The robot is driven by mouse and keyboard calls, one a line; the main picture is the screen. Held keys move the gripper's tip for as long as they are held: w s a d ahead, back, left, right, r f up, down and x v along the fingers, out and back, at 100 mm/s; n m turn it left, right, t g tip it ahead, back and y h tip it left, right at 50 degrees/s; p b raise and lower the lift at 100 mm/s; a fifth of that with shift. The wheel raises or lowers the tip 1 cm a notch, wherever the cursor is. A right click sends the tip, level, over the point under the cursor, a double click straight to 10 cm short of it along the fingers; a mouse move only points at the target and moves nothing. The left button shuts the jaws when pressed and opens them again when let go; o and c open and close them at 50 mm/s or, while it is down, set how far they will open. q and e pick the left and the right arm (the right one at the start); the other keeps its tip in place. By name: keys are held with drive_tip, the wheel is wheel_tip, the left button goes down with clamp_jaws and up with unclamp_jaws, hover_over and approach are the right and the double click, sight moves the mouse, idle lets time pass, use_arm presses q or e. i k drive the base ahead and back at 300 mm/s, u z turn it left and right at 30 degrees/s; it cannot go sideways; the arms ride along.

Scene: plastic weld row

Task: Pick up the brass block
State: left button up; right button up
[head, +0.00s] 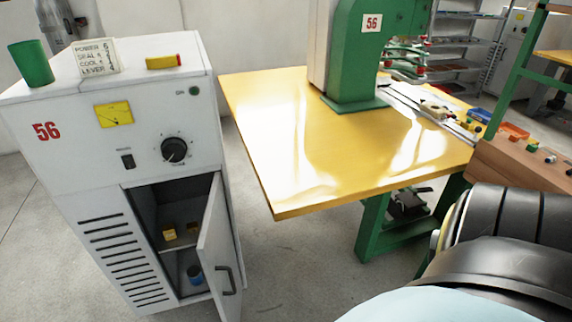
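A small yellow, brass-coloured block (169,233) stands on the shelf inside the grey cabinet (62,155), seen through its open door (221,250). Another yellow piece (163,62) with a red part lies on the cabinet top. I cannot tell for sure which is the brass block; the one on the shelf looks most like it. Part of my own arm fills the lower right corner. Neither of my grippers shows.
A green cup (31,64) and a lettered card (97,57) stand on the cabinet top. Bare floor lies between cabinet and table.

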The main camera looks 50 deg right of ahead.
sight(192, 226)
drive_tip(key=z, duration=1)
drive_tip(key=i, duration=0.5)
drive_tip(key=k, duration=1.25)
drive_tip(key=u, duration=0.65)
drive_tip(key=i, duration=1.1)
drive_tip(key=z, duration=0.65)
